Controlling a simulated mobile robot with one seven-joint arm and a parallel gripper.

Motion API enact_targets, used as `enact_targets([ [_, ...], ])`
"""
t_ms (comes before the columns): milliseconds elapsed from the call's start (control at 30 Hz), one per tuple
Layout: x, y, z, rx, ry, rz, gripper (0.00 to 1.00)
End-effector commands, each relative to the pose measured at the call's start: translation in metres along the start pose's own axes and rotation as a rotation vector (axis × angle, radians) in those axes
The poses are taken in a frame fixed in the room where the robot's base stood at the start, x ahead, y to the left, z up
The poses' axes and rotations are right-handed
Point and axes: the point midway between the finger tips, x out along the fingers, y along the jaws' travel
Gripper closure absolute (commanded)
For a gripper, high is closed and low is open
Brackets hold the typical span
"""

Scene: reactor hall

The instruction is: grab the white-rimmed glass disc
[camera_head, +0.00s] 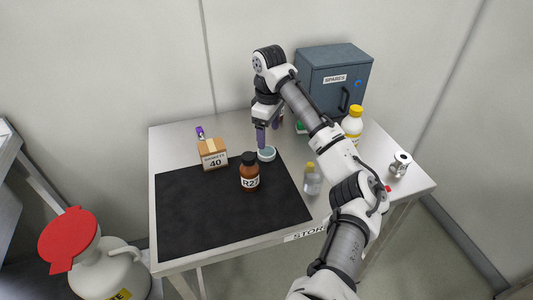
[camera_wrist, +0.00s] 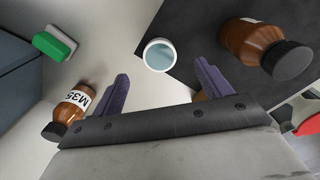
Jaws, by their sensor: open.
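The white-rimmed glass disc (camera_head: 266,154) is a small round dish-like piece with a pale blue-grey glass middle. It lies flat on the table at the back right edge of the black mat. In the wrist view the disc (camera_wrist: 159,55) shows beyond my fingers, roughly midway between them. My gripper (camera_head: 265,140) is open, with purple fingers pointing down just above and behind the disc. In the wrist view my gripper (camera_wrist: 161,70) holds nothing, and the disc appears farther out than the fingertips.
A brown bottle R27 (camera_head: 249,174) stands on the mat (camera_head: 215,220), near the disc. The brown bottle M35 (camera_wrist: 70,108) and a green-and-white block (camera_wrist: 55,43) lie to the left. A cardboard box (camera_head: 213,154), clear bottle (camera_head: 312,180), yellow-capped bottle (camera_head: 352,122) and spares cabinet (camera_head: 335,80) surround it.

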Motion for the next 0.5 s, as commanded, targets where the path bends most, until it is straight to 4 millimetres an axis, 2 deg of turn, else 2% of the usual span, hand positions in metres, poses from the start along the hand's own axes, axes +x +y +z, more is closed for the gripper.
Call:
enact_targets([
  [100, 0.015, 0.0, -0.001, 0.001, 0.002, -0.001, 0.23],
  [333, 0.026, 0.0, -0.002, 0.0, 0.002, 0.0, 0.23],
  [500, 0.044, 0.001, -0.007, 0.0, -0.001, -0.001, 0.23],
])
